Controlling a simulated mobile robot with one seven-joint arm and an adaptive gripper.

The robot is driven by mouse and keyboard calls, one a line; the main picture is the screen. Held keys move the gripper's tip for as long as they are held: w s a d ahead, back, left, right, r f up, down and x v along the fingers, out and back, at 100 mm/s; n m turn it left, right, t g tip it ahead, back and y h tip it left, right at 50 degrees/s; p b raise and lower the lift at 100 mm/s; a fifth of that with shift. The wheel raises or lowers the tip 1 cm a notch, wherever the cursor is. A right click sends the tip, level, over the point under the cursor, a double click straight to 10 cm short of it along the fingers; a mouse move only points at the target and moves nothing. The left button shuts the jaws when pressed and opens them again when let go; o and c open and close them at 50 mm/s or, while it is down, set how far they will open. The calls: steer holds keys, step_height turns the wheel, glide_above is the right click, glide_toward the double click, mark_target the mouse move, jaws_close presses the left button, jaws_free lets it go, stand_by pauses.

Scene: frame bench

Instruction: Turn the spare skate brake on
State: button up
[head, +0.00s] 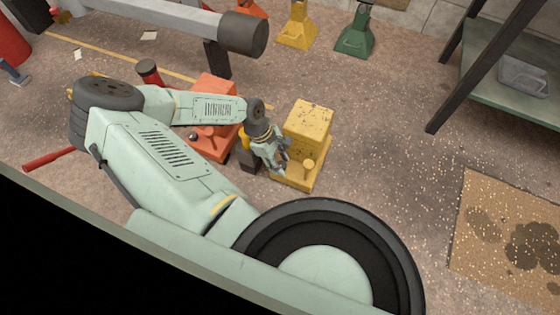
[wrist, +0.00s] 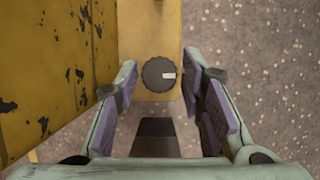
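A yellow machine box (head: 308,125) with chipped paint stands on the floor, and I take it for the skate. In the wrist view its worn side (wrist: 60,70) fills the left. A dark round knob (wrist: 153,76) with a pale pointer mark sits on its yellow ledge; the mark points right. My gripper (wrist: 158,82) is open, with one finger on each side of the knob and visible gaps to it. In the head view my gripper (head: 280,158) is at the box's left side and hides the dark knob.
An orange box (head: 212,88) with a dark knob (head: 195,136) stands left of the yellow one, partly behind my arm. Yellow (head: 297,32) and green (head: 355,38) stands are at the back. A bench (head: 490,90) is at right. Floor right of the yellow box is clear.

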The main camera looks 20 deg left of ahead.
steer(key=shift+c, duration=0.2)
jaws_close()
